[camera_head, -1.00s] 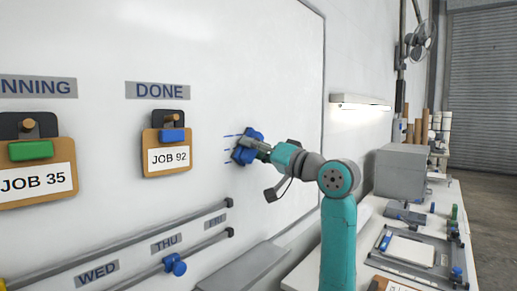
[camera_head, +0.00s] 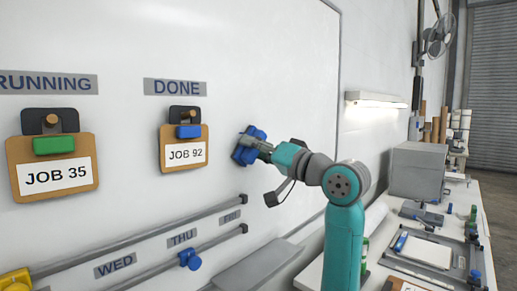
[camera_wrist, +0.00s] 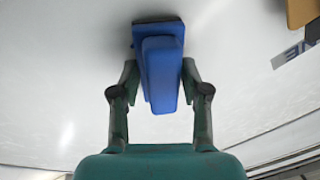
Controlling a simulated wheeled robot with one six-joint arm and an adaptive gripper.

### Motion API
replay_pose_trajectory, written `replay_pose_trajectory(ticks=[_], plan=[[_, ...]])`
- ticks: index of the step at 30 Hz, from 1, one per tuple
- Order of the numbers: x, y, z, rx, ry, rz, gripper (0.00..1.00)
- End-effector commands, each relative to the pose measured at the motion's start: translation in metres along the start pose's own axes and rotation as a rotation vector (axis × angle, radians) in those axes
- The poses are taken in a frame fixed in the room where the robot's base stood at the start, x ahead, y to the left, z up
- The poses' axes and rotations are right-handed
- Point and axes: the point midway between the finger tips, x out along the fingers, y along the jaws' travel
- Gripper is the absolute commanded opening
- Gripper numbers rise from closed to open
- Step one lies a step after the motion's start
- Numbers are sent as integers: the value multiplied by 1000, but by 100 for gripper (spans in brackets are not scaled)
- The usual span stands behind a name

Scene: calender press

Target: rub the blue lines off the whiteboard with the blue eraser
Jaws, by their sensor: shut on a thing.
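The blue eraser (camera_head: 248,145) is pressed up to the whiteboard (camera_head: 270,60), to the right of the JOB 92 clipboard. My gripper (camera_head: 260,149) is shut on it. In the wrist view the eraser (camera_wrist: 161,72) sits between the two fingers of my gripper (camera_wrist: 160,82), its dark pad edge at the board face. No blue lines show on the board around the eraser; the patch behind it is hidden.
Clipboards JOB 35 (camera_head: 52,167) and JOB 92 (camera_head: 184,147) hang on the left of the board. Rails (camera_head: 150,235) run below, with a blue knob (camera_head: 189,259). A workbench (camera_head: 475,190) with a grey box (camera_head: 416,170) stands right.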

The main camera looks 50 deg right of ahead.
Motion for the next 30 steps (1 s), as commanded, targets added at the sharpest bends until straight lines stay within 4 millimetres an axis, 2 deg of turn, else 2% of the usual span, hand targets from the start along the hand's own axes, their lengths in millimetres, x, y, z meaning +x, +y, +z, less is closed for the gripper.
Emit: replay_pose_trajectory(ticks=[13, 24, 30], plan=[[4, -21, 19, 0, 0, 0, 18], [4, -33, 5, -1, 1, -1, 18], [5, -30, 2, 0, 1, 1, 18]])
